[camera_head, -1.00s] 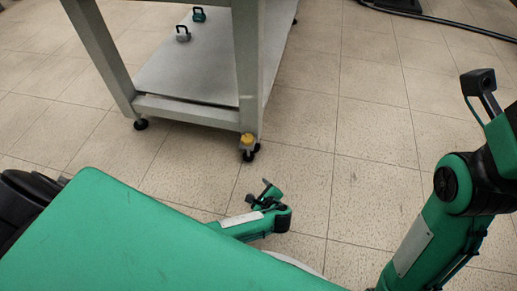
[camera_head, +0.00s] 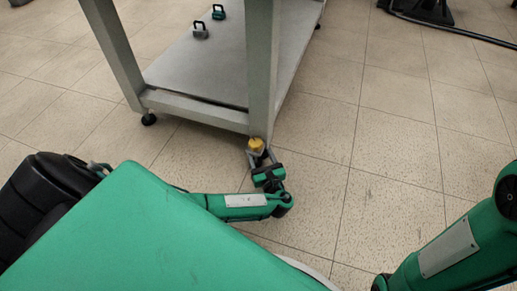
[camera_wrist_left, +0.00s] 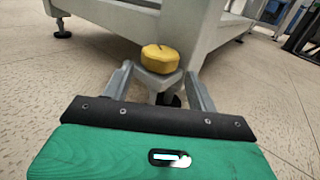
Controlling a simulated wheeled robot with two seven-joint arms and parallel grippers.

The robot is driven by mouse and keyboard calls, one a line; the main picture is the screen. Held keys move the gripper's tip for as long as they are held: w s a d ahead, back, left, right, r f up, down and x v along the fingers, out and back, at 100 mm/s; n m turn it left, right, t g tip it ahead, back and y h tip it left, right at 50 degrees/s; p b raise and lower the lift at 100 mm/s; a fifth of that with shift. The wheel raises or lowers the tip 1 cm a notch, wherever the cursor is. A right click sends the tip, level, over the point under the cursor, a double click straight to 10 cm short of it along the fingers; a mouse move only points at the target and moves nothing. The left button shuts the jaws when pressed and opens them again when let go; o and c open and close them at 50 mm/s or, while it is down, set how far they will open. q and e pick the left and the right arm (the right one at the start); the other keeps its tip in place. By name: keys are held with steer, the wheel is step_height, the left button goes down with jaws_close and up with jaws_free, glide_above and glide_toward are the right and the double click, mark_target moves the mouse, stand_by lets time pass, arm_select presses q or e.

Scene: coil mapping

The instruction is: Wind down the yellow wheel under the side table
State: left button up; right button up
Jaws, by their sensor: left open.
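The yellow wheel (camera_head: 257,144) is at the foot of the side table's near right leg (camera_head: 262,85). In the left wrist view the yellow wheel (camera_wrist_left: 160,58) sits on top of a grey bracket with a dark foot under it. My left gripper (camera_head: 260,158) is low over the floor at this leg. Its fingers are open, one on either side of the wheel's bracket in the left wrist view (camera_wrist_left: 160,84). I cannot tell whether they touch it. My right arm shows at the lower right, with its gripper out of the picture.
The side table's lower shelf (camera_head: 190,75) holds two small kettlebell-like weights (camera_head: 200,30). Another black foot (camera_head: 148,119) stands at the left leg. A black object with a cable (camera_head: 425,10) lies at the back right. The tiled floor right of the table is clear.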

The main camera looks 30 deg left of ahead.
mark_target(258, 149)
arm_select(q)
steer(key=shift+b+x, duration=0.65)
steer(key=shift+x, duration=1.15)
